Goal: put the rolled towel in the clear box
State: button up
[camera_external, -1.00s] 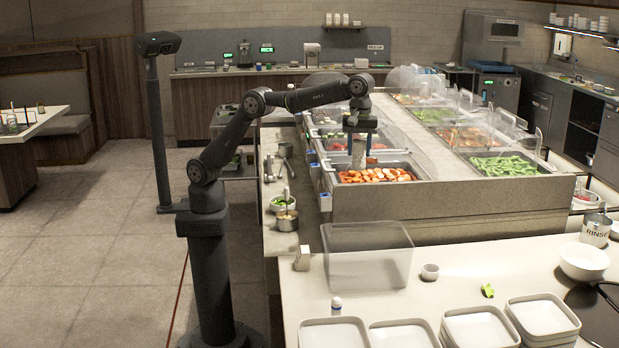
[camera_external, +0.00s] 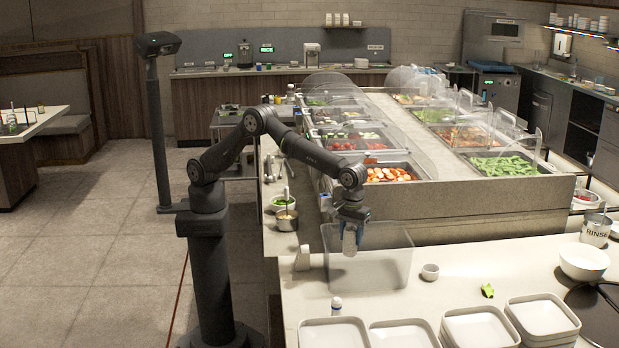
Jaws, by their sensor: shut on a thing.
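The clear box (camera_external: 385,268) stands on the counter at the front end of the food bar. My gripper (camera_external: 350,232) points down over the left part of the box, near its rim. It is shut on the rolled towel (camera_external: 349,243), a small pale roll that hangs below the fingers. I cannot tell whether the towel's lower end is inside the box or in front of its wall. The box looks otherwise empty.
Stacked square dishes (camera_external: 480,327) line the front edge. A metal pot (camera_external: 287,221) stands behind left.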

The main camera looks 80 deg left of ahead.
aim_at(350, 251)
jog(key=shift+f, duration=3.05)
jog(key=shift+f, duration=0.2)
jog(key=o, duration=1.1)
jog(key=shift+c, duration=0.2)
jog(key=shift+r, duration=0.15)
notch_tip(350, 251, up, 12)
jog(key=shift+r, duration=0.1)
